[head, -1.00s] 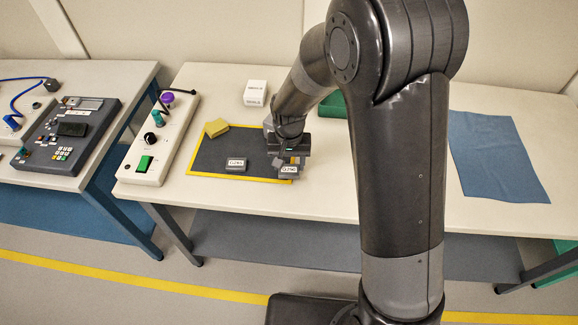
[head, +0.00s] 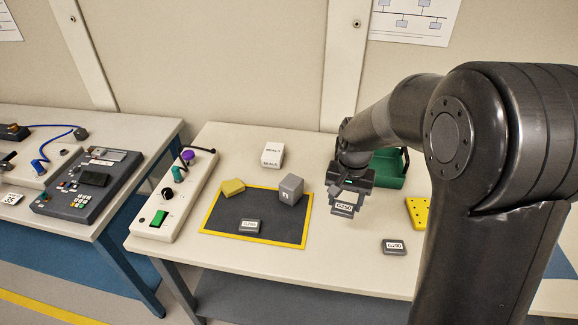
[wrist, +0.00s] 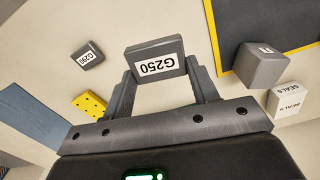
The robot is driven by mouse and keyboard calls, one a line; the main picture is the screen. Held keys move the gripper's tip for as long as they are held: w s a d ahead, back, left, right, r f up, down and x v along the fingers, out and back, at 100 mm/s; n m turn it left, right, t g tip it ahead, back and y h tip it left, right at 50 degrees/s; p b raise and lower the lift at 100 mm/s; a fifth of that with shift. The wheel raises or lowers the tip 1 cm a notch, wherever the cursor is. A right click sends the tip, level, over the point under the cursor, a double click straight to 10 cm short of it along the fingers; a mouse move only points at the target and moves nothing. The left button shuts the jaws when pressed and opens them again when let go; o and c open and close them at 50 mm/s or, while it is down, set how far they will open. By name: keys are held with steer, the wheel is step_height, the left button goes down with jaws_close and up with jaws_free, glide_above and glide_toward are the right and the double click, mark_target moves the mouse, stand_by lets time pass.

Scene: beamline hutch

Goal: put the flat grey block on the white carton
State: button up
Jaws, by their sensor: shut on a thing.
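My gripper (head: 346,190) is shut on a flat grey block (head: 345,206) with a white G250 label. It holds the block above the bench, right of the dark mat. In the wrist view the block (wrist: 157,62) sits between both fingers, its label upside down. The white carton (head: 272,153), marked SEALS, stands on the bench behind the mat, left of my gripper. It also shows at the right edge of the wrist view (wrist: 287,103). Its top looks bare.
A grey cube (head: 290,189), a yellow block (head: 232,187) and another flat labelled block (head: 249,226) are on the yellow-edged mat (head: 270,220). A similar flat block (head: 395,247) lies front right. A green bin (head: 388,172) stands behind my gripper, a yellow piece (head: 416,212) to the right.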

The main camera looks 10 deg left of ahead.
steer(key=w+a+r+m, duration=0.1)
steer(key=w+a+m, duration=0.2)
steer(key=w+m, duration=0.3)
steer(key=w+a+r+m, duration=0.1)
steer(key=w+a+m, duration=0.25)
steer(key=w, duration=0.45)
steer(key=m, duration=1.1)
glide_above(274, 157)
step_height(274, 157, down, 6)
steer(key=shift+r, duration=0.15)
steer(key=shift+f, duration=2.05)
steer(key=shift+f, duration=0.15)
steer(key=o, duration=1)
steer(key=shift+o, duration=0.2)
